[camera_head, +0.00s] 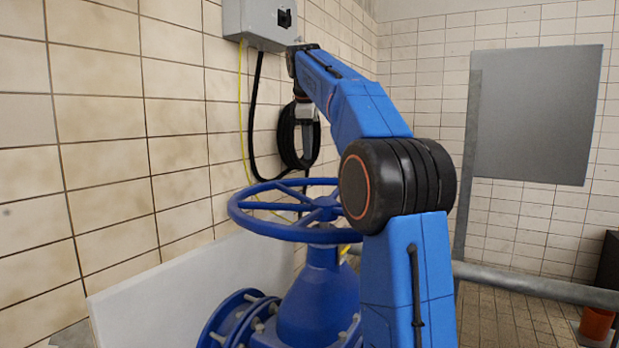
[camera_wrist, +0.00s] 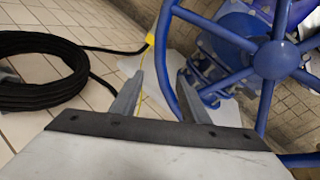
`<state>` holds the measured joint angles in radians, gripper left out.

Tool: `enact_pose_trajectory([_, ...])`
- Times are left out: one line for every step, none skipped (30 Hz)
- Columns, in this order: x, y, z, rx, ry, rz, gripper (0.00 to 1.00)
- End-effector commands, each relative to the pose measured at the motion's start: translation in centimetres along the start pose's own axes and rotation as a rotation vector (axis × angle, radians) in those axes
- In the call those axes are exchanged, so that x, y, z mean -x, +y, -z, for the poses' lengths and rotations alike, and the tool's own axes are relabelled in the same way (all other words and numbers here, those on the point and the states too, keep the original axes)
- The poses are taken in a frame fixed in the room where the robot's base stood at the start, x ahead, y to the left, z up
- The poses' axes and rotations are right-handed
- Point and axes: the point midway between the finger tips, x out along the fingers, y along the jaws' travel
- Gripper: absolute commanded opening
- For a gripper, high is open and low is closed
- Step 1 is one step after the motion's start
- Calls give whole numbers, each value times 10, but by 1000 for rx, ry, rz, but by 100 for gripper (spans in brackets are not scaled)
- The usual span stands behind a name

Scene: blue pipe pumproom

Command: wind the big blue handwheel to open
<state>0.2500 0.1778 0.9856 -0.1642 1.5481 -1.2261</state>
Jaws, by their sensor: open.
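The big blue handwheel (camera_head: 268,227) lies roughly level on top of a blue valve body (camera_head: 322,295) in the head view. My arm hides part of its right side. In the wrist view the handwheel (camera_wrist: 276,60) fills the right side, with its hub and spokes in clear view. My gripper (camera_wrist: 160,72) is open and empty. Its two grey fingers appear on either side of the left part of the rim, but I cannot tell the depth between them. In the head view my gripper (camera_head: 306,128) points down from above the wheel, with a gap below it.
A black coiled hose (camera_head: 289,138) hangs on the tiled wall behind my gripper; it also shows in the wrist view (camera_wrist: 40,70). A grey box (camera_head: 262,22) is on the wall above. A grey panel (camera_head: 535,115) and rail (camera_head: 540,286) stand right.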

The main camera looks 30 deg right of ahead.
Motion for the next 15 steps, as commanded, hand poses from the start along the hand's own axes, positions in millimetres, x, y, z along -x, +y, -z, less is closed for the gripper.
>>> enact_pose_trajectory([-10, -1, -1, 0, -1, 2, 42])
enact_pose_trajectory([-15, -1, -1, 0, -1, 2, 42])
enact_pose_trajectory([-22, -1, -1, 0, -1, 3, 42])
enact_pose_trajectory([-28, 0, 0, 0, -1, 2, 42])
enact_pose_trajectory([-33, -1, -1, 0, -1, 3, 42])
enact_pose_trajectory([-40, -1, 0, 0, -1, 2, 42])
enact_pose_trajectory([-45, -1, 0, 0, -1, 2, 42])
enact_pose_trajectory([-51, -1, 0, 0, -1, 3, 42])
enact_pose_trajectory([-58, -1, 0, 0, -1, 2, 42])
enact_pose_trajectory([-63, -1, 0, 0, -1, 3, 42])
enact_pose_trajectory([-69, -1, 0, 0, -1, 3, 42])
enact_pose_trajectory([-76, -1, 0, 0, 0, 3, 42])
enact_pose_trajectory([-80, -1, 0, 0, -1, 3, 42])
enact_pose_trajectory([-86, -1, 0, 0, 0, 3, 42])
enact_pose_trajectory([-92, -1, 0, 0, 0, 3, 42])
